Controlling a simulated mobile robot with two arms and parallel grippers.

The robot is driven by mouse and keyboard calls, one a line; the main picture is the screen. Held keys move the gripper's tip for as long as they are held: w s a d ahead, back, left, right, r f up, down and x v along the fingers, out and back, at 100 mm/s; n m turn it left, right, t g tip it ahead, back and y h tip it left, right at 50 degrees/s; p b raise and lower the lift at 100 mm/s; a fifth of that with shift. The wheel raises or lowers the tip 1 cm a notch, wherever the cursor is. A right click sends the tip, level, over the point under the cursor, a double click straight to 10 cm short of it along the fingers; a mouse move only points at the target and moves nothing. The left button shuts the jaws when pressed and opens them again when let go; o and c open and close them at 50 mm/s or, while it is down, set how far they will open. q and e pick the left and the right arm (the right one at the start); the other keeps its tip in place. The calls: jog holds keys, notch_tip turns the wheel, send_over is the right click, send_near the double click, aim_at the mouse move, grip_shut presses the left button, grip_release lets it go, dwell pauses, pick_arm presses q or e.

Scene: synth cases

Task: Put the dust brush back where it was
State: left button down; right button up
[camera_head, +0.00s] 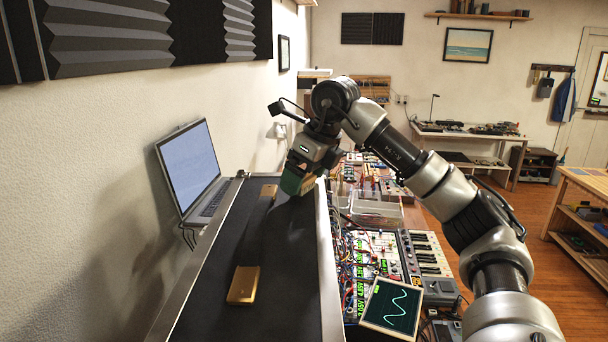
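My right gripper (300,172) is over the far part of the dark strip, near its right edge. It seems shut on a small green and tan piece (297,182) that looks like the dust brush. The fingertips and much of this piece are hidden by the gripper. A dark part shows just below it, and I cannot tell whether it touches the strip. My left gripper is not in view.
A gold block (243,285) lies on the near part of the dark strip (262,236), and another (268,191) lies farther back. A laptop (190,170) stands left. Wired electronics (372,255) and a waveform screen (392,306) crowd the right side. The strip between the blocks is clear.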

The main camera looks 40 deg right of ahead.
jog(key=shift+r, duration=0.25)
jog(key=shift+s+r, duration=0.1)
jog(key=shift+r, duration=0.15)
jog(key=v, duration=0.5)
jog(key=shift+b, duration=0.35)
jog(key=p+v, duration=0.2)
jog(key=v, duration=0.4)
jog(key=shift+r, duration=0.2)
jog(key=shift+s+d, duration=0.1)
